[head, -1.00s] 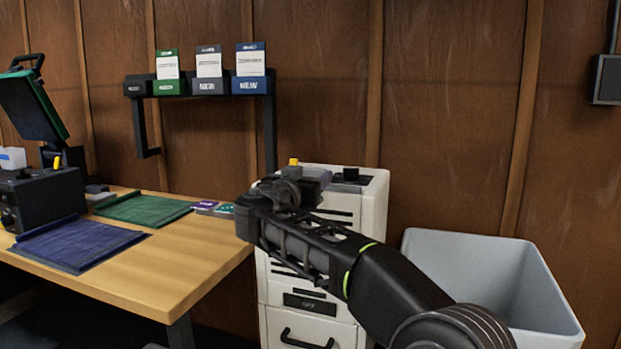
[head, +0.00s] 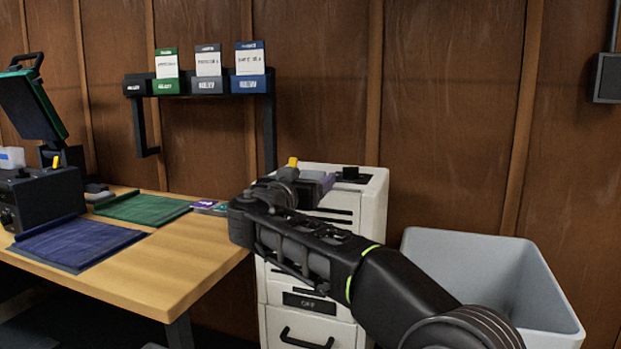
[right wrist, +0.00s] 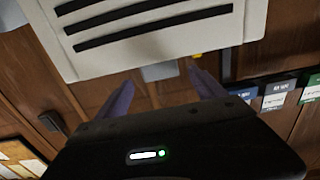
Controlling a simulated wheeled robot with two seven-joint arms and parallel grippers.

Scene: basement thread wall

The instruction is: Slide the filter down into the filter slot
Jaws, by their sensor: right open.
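A white cabinet (head: 372,215) with dark vent slots stands right of the bench; its vented face also fills the top of the right wrist view (right wrist: 165,60). My right gripper (head: 326,184) is over the cabinet's top in the head view. Its two purple fingers are open and apart in the right wrist view (right wrist: 162,90). A small grey flat piece (right wrist: 160,71) juts from the cabinet's edge between them, apart from both; it may be the filter, but I cannot be sure. The filter slot cannot be made out. My left gripper is out of view.
A yellow knob (head: 293,162) and a black knob (head: 350,172) show at the cabinet's top. A grey open bin (head: 470,250) stands to the right. A wooden bench (head: 185,260) with blue and green mats is left. A wall shelf (head: 200,88) holds several boxes.

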